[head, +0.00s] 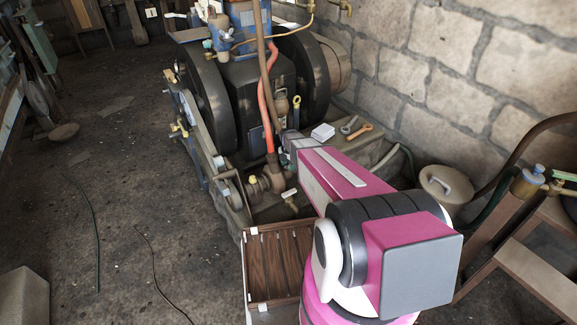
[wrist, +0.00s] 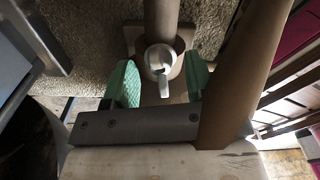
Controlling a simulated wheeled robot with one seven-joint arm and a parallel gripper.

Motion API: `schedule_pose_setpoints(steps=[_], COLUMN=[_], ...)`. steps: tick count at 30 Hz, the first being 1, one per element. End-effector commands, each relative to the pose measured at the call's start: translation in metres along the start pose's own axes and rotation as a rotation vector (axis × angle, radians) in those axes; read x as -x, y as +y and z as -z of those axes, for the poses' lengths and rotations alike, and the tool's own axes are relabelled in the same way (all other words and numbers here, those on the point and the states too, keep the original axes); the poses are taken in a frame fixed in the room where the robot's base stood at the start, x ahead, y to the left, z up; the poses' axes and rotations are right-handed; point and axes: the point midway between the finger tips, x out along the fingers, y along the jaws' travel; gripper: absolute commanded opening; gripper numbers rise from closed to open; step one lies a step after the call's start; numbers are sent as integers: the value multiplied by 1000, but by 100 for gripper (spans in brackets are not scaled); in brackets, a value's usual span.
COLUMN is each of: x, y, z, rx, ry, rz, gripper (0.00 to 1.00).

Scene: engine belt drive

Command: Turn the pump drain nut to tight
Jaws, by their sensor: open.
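In the wrist view, a pale round fitting with a short lever-like tab (wrist: 161,62) sits at the foot of a brown pipe; it looks like the pump drain nut. My gripper (wrist: 160,74) is open, with one green finger pad to the left of the fitting and one to the right. Gaps show on both sides, so neither pad appears to touch it. In the head view, the brownish pump (head: 268,178) stands at the low front end of the engine. My arm hides much of the area there, and I cannot make out the nut or the fingertips clearly.
A large brown pipe (wrist: 243,75) runs close to my gripper's right side. In the head view, an orange hose (head: 264,110) rises above the pump. A slatted wooden crate (head: 247,262) stands in front. The belt wheel (head: 206,95) is behind left; open floor lies further left.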

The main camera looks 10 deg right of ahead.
Motion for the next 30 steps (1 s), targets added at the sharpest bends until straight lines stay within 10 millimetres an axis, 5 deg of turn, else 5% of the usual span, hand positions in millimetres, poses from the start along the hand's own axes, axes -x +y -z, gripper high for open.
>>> schedule_pose_setpoints(steps=[10, 15, 30], x=[-4, -4, -4], y=[0, 0, 0], z=[0, 0, 0], rx=[0, 0, -209], ry=[0, 0, 0], rz=[0, 0, 0], gripper=[50, 1, 2])
